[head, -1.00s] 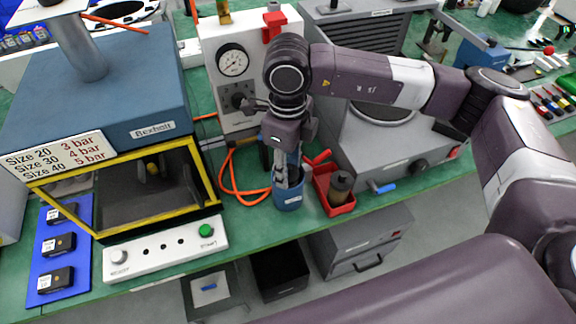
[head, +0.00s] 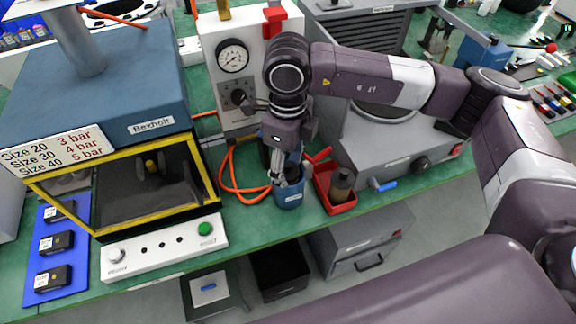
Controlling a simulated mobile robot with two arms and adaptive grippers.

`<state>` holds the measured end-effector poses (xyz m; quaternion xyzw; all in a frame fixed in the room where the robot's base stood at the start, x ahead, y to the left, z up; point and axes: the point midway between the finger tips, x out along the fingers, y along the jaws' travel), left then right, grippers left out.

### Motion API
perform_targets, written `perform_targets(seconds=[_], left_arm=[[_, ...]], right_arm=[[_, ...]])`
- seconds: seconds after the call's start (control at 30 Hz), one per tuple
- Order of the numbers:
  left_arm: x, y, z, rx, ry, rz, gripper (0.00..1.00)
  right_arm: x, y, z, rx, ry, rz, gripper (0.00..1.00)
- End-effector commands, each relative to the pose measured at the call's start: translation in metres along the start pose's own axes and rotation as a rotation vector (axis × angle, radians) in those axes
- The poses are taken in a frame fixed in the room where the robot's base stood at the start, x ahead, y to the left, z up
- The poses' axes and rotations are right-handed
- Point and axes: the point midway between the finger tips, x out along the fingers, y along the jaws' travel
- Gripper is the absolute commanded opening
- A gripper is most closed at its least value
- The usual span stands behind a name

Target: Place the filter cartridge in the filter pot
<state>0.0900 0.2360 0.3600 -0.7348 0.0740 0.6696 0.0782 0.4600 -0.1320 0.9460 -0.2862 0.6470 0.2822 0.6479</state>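The blue pot (head: 289,197), which I take as the filter pot, stands at the bench's front edge, left of a red tray. My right gripper (head: 284,174) points down over it, its fingertips at or inside the pot's mouth. Pale metallic parts show between the wrist and the pot. I cannot tell whether the fingers are open or hold a cartridge. A brownish cylinder (head: 342,184) stands in the red tray (head: 337,206); it may be a filter cartridge, but I cannot tell. The pot's inside is mostly hidden. My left gripper is out of view.
A white unit with a pressure gauge (head: 233,58) stands behind the pot, with an orange hose (head: 232,184) looping left of it. A blue press with a yellow frame (head: 127,176) and a white control panel (head: 165,249) stand left. A grey machine (head: 405,143) stands right.

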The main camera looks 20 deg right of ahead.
Motion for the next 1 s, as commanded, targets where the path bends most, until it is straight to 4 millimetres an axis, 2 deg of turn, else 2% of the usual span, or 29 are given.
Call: perform_targets(seconds=[0.17, 0.33, 0.37, 0.7, 0.83, 1.0], left_arm=[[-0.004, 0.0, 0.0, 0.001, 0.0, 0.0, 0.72], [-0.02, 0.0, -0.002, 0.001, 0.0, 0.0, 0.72], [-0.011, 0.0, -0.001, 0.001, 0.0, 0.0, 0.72], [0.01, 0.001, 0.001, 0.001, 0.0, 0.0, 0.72], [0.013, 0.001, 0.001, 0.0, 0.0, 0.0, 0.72], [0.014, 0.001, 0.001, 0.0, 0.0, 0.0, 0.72]], right_arm=[[-0.002, 0.0, -0.001, 0.0, 0.004, 0.001, 0.53], [-0.016, 0.0, -0.001, 0.0, 0.003, 0.001, 0.53], [-0.018, -0.001, 0.001, 0.0, -0.002, -0.002, 0.53], [-0.097, -0.001, 0.002, 0.0, -0.005, -0.003, 0.53], [-0.117, -0.001, 0.001, 0.0, -0.003, -0.003, 0.53], [-0.129, 0.0, 0.0, 0.0, -0.002, -0.002, 0.53]])
